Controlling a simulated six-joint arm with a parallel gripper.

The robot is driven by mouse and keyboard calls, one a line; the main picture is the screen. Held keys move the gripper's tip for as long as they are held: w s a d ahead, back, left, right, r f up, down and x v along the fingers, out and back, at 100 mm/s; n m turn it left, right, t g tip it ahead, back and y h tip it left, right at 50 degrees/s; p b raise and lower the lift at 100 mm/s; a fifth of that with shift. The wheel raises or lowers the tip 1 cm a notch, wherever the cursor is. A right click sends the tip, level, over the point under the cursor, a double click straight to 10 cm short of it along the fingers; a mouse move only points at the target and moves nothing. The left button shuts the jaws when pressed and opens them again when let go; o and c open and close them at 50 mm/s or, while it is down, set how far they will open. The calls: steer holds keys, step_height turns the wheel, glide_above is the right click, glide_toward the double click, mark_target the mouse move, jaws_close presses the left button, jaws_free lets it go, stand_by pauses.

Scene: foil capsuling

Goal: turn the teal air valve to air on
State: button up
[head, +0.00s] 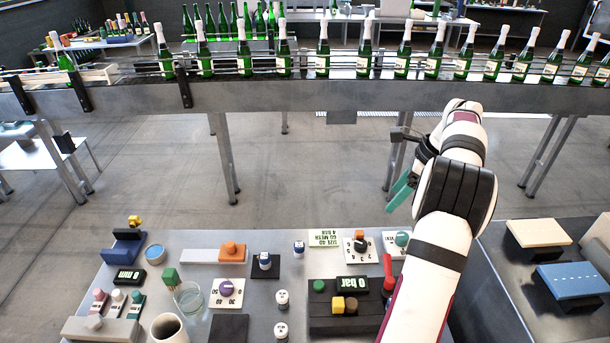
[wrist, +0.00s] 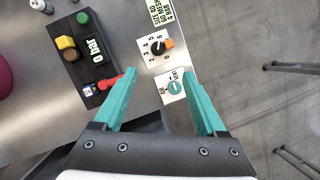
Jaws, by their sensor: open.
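The teal air valve (head: 402,239) is a small round knob on a white labelled plate at the back right of the grey bench, partly beside my arm. In the wrist view the valve (wrist: 175,88) lies below and between my fingertips, nearer the right finger. Its labels and exact handle angle are too small to read surely. My gripper (wrist: 159,73) is open and empty, its two teal fingers apart and clear of the valve. In the head view my gripper (head: 401,190) hangs above and beyond the bench's back edge.
A black box with a 0 bar display (head: 352,283) and a red lever (head: 388,272) stand nearby. Bottles line the conveyor (head: 300,97) behind. Open floor lies between bench and conveyor.

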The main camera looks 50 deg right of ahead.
steer(key=s+d+f+m, duration=0.4)
steer(key=s+d, duration=0.3)
steer(key=s, duration=0.1)
steer(key=shift+h, duration=0.4)
steer(key=x, duration=1.5)
steer(key=shift+w+f, duration=0.1)
steer(key=shift+f, duration=0.05)
